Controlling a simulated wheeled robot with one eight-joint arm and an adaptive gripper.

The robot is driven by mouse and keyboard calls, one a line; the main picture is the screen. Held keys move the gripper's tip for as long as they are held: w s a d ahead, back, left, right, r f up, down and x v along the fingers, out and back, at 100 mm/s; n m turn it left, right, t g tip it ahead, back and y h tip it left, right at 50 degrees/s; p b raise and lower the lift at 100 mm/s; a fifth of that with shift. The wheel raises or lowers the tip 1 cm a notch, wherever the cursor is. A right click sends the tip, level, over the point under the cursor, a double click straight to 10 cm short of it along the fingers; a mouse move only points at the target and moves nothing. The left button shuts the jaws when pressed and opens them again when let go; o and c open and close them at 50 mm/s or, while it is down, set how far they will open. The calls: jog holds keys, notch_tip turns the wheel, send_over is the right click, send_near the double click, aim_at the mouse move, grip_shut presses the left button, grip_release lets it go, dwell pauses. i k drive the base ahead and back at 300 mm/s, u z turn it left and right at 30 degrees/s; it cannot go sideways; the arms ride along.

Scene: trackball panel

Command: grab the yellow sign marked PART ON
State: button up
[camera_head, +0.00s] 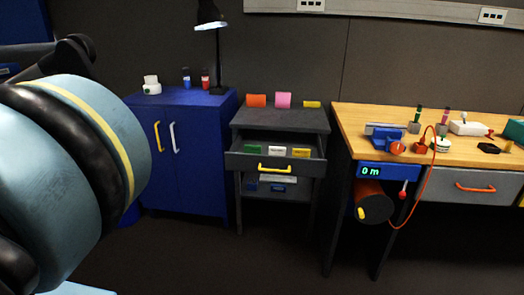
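Two yellow signs show, and the lettering on both is too small to read. One yellow sign (301,153) stands in the open drawer (240,161) of the grey cabinet, at the right of a row with a white sign (276,151) and a green sign (252,149). My pale blue arm fills the left of the view, well apart from the signs. I cannot make out my gripper's fingers.
A blue cabinet (190,165) with a black lamp (214,50) stands left of the grey cabinet (240,119). A wooden workbench (360,113) with tools and a hanging orange cable (419,195) stands at the right. The floor (240,265) in front is clear.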

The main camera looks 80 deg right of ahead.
aim_at(299, 152)
jog(key=z, duration=3.8)
jog(key=k, duration=0.65)
jog(key=z, duration=0.25)
jog(key=i, duration=0.95)
jog(key=z, duration=0.15)
